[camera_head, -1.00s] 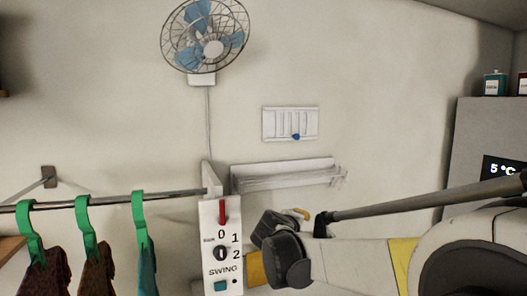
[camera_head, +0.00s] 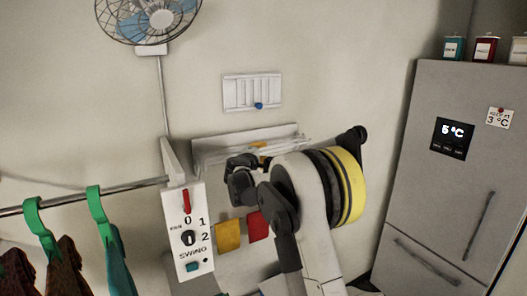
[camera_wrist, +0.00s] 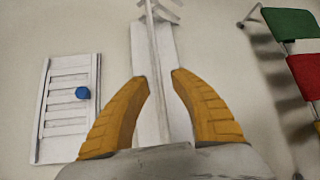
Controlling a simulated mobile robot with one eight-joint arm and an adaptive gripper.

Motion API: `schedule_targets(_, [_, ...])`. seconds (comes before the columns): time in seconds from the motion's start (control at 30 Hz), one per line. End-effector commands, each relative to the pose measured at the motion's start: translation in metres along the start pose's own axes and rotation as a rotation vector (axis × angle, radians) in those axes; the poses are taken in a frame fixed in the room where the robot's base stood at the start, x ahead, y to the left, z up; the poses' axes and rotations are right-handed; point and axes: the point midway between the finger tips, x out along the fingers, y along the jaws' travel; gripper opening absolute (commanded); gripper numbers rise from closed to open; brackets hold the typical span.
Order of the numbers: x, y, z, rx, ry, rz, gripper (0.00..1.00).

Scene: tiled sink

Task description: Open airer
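The airer (camera_head: 225,143) is a white folded rack on the wall, below the small louvred panel. In the head view, my arm hides part of its right side. My gripper (camera_head: 260,147) is at the airer, with an orange finger showing against it. In the wrist view, the airer (camera_wrist: 138,50) is a white plate with a thin bar running down between the two orange fingers. My gripper (camera_wrist: 162,78) is open, with a gap between its fingertips, one on each side of the bar. I cannot tell whether they touch it.
A white louvred panel with a blue knob (camera_head: 252,92) is above the airer. A fan switch box (camera_head: 188,230) and a rail with hangers (camera_head: 98,220) are at left. Yellow (camera_head: 228,235) and red (camera_head: 257,226) cloths hang below. A grey fridge (camera_head: 450,180) stands right.

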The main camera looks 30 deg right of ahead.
Motion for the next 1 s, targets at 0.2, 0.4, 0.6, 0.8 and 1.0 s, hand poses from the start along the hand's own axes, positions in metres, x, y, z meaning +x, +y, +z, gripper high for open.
schedule_targets(0.2, [0.0129,0.0001,0.0001,0.001,0.001,0.0,0.29])
schedule_targets(0.4, [0.013,-0.0001,0.0001,0.001,0.001,0.0,0.29])
schedule_targets(0.6, [0.0128,0.0,0.0001,0.001,0.001,0.0,0.0])
schedule_targets(0.8, [0.0128,0.0001,0.0,0.001,0.001,0.0,0.0])
schedule_targets(1.0, [0.0071,-0.0022,0.006,0.001,0.0,0.0,0.0])
